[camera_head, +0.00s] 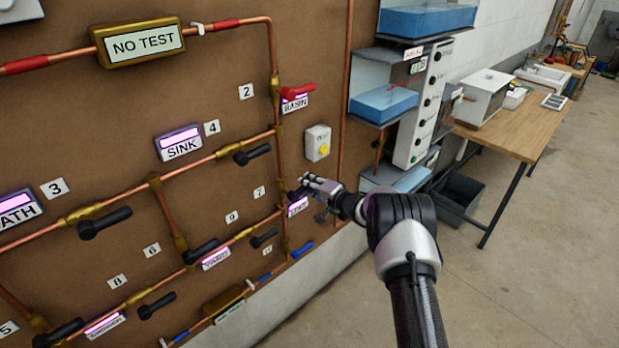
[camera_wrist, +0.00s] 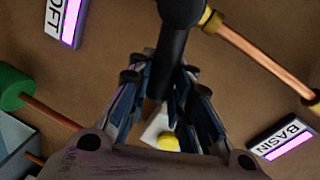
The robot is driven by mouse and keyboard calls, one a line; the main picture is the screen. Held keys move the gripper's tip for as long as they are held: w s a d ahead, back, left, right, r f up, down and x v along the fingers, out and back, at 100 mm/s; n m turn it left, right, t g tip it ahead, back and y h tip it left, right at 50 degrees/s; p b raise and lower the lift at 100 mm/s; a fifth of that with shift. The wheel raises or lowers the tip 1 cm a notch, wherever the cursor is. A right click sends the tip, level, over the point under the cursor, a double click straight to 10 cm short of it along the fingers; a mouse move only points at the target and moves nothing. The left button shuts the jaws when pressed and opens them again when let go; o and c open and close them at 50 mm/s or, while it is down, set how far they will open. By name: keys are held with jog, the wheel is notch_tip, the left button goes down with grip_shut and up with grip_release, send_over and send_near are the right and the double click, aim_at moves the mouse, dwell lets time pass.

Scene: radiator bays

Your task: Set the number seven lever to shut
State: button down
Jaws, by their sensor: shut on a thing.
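The number seven plate (camera_head: 259,193) is a small white tag on the brown board, left of a vertical copper pipe. My gripper (camera_head: 312,184) is at the board just right of that pipe, above the LOFT label (camera_head: 298,206). In the wrist view my gripper (camera_wrist: 160,72) has its fingers on either side of a black lever handle (camera_wrist: 176,48) and is shut on it. The lever's pivot end meets a brass fitting (camera_wrist: 212,21), and its handle lies at a wide angle to the copper pipe. In the head view my gripper mostly hides this lever.
A red lever (camera_head: 297,91) sits above at the BASIN label (camera_head: 295,104). A white box with a yellow button (camera_head: 318,143) is just above my gripper. A blue lever (camera_head: 301,249) lies below. Blue water tanks (camera_head: 384,102) stand to the right.

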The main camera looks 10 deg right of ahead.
jog(key=shift+d+f+m+g+y+b, duration=0.2)
jog(key=shift+f+m+g+y+b, duration=0.1)
jog(key=shift+f+m, duration=0.95)
jog(key=c, duration=1.4)
grip_release()
jog(key=shift+r, duration=0.15)
jog(key=shift+c, duration=0.2)
jog(key=shift+r, duration=0.1)
jog(key=v, duration=1.2)
